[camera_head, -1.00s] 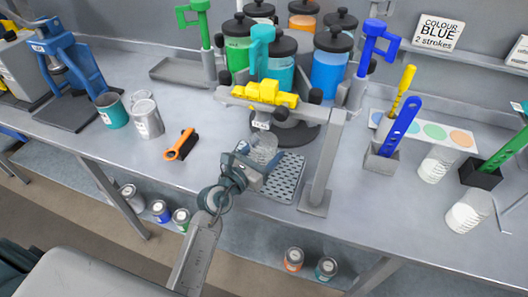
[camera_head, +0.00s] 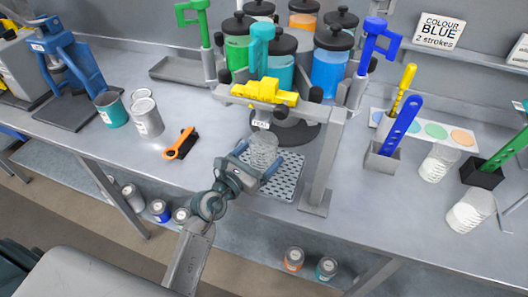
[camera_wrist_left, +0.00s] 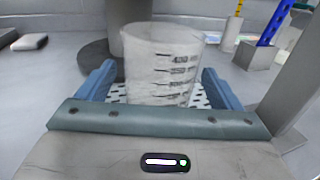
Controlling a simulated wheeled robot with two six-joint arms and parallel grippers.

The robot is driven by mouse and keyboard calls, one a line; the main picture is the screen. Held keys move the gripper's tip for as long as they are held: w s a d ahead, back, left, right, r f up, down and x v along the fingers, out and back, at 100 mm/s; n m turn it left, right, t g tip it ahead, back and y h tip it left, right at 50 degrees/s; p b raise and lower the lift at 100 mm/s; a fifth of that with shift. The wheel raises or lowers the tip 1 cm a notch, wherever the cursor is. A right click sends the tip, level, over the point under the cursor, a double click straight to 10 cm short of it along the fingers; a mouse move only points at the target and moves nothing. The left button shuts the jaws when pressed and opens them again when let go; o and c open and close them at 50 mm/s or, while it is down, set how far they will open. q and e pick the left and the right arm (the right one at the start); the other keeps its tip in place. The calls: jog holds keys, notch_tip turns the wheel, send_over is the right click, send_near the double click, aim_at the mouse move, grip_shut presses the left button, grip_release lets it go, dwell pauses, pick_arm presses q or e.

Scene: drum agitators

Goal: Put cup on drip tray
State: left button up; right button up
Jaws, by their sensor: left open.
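A clear cup (camera_head: 263,150) with dark graduation marks stands upright at the left part of the perforated drip tray (camera_head: 286,180), below the yellow valve block. In the left wrist view the cup (camera_wrist_left: 163,65) is between my left gripper's blue fingers, with holes of the tray (camera_wrist_left: 118,96) showing around its base. My left gripper (camera_head: 263,163) is open, with a gap between each finger and the cup. Whether the cup's whole base rests on the tray is hidden. My right gripper is not in view.
A grey post (camera_head: 322,165) stands at the tray's right edge. The yellow valve block (camera_head: 263,93) hangs above the cup. Two more clear cups (camera_head: 437,163) (camera_head: 470,211) stand on the right.

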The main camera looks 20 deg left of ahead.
pick_arm(q)
jog(key=b+v, duration=0.1)
jog(key=v, duration=0.9)
jog(key=shift+s+r, duration=0.1)
dwell(1.0)
